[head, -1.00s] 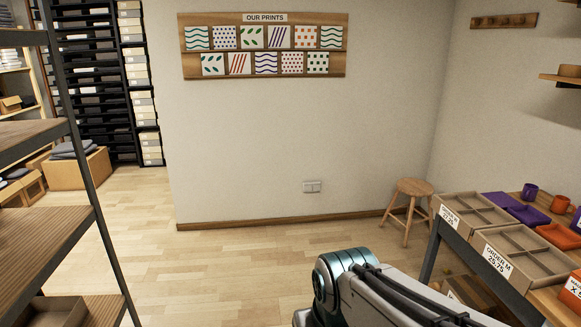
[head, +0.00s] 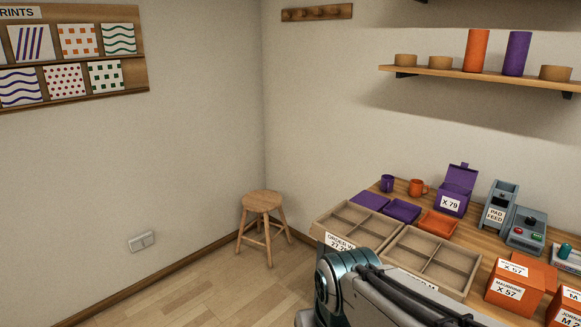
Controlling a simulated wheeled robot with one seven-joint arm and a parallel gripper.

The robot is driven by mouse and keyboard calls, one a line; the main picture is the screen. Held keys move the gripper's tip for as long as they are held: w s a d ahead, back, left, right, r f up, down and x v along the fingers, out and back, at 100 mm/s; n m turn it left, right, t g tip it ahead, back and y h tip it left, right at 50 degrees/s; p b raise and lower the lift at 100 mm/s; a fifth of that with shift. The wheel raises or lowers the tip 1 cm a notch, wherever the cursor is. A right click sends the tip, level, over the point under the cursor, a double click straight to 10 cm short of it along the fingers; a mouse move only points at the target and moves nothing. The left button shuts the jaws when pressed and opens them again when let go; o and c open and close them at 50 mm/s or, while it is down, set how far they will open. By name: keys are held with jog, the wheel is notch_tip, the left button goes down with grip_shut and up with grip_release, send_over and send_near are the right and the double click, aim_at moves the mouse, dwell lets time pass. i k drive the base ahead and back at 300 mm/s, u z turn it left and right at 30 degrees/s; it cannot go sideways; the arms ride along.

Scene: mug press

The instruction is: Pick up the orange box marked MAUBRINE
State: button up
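In the head view, an orange box (head: 513,279) with a white label that appears to read MAUBRINE and X 57 stands on the wooden bench at the lower right. A second label with X 57 shows on its top. Part of my arm shows at the bottom middle, left of the MAUBRINE box. My gripper is not in view.
Divided order trays (head: 434,260) lie on the bench's left part. Behind are purple and orange trays, a purple mug (head: 387,183), an orange mug (head: 417,188), an open purple box (head: 455,190) and grey machines (head: 526,229). A stool (head: 264,225) stands by the corner.

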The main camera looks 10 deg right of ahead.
aim_at(517, 288)
jog(key=z, duration=0.95)
jog(key=i, duration=0.9)
jog(key=z, duration=0.9)
jog(key=i, duration=0.35)
jog(key=z, duration=0.1)
